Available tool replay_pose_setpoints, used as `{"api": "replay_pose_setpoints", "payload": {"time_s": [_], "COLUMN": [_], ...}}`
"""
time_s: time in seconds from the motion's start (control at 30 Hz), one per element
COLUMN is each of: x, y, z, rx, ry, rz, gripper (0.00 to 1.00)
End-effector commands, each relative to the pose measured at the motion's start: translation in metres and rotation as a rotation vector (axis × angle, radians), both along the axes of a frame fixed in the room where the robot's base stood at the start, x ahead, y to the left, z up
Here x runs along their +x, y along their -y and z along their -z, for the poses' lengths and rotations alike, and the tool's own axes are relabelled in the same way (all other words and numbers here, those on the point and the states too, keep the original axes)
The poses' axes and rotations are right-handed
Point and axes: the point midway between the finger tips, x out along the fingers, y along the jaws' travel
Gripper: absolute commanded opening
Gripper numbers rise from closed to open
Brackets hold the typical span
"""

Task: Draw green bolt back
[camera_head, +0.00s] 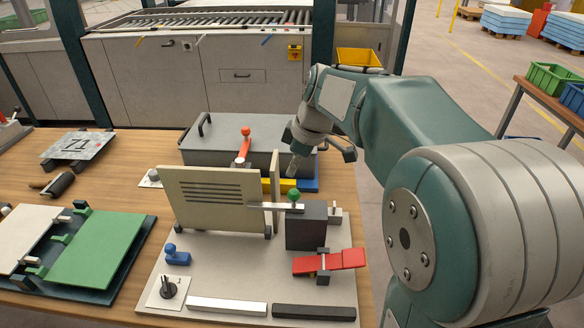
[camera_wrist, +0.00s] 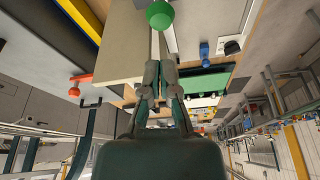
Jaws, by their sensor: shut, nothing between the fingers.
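The green bolt is a flat metal bar (camera_head: 270,206) with a round green knob (camera_head: 295,196) near its right end. The bar lies across a dark grey block (camera_head: 306,230), and its left end reaches the beige upright panel (camera_head: 215,198). My gripper (camera_head: 292,172) is shut and empty, pointing down just behind and above the knob. In the wrist view my gripper (camera_wrist: 160,66) has its fingertips together, and the green knob (camera_wrist: 160,14) shows beyond them, apart from them. The beige panel (camera_wrist: 122,48) is close at their left.
A red lever (camera_head: 330,262), a blue knob (camera_head: 170,252) and a black rotary switch (camera_head: 169,288) stand on the light base plate (camera_head: 215,275). A green plate (camera_head: 95,240) lies to the left.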

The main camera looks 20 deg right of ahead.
Motion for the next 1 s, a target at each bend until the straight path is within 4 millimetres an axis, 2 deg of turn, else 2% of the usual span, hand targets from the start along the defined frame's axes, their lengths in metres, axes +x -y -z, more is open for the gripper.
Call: {"api": "replay_pose_setpoints", "payload": {"time_s": [0.2,0.4,0.83,1.0], "x": [0.007,0.011,0.012,0.005], "y": [-0.011,-0.017,-0.018,0.001], "z": [0.04,0.062,0.068,0.067], "rx": [0.001,0.0,0.0,0.0], "ry": [-0.004,-0.001,0.0,0.0], "rz": [0.0,0.002,0.002,0.005], "gripper": [0.0,0.0,0.0,0.0]}}
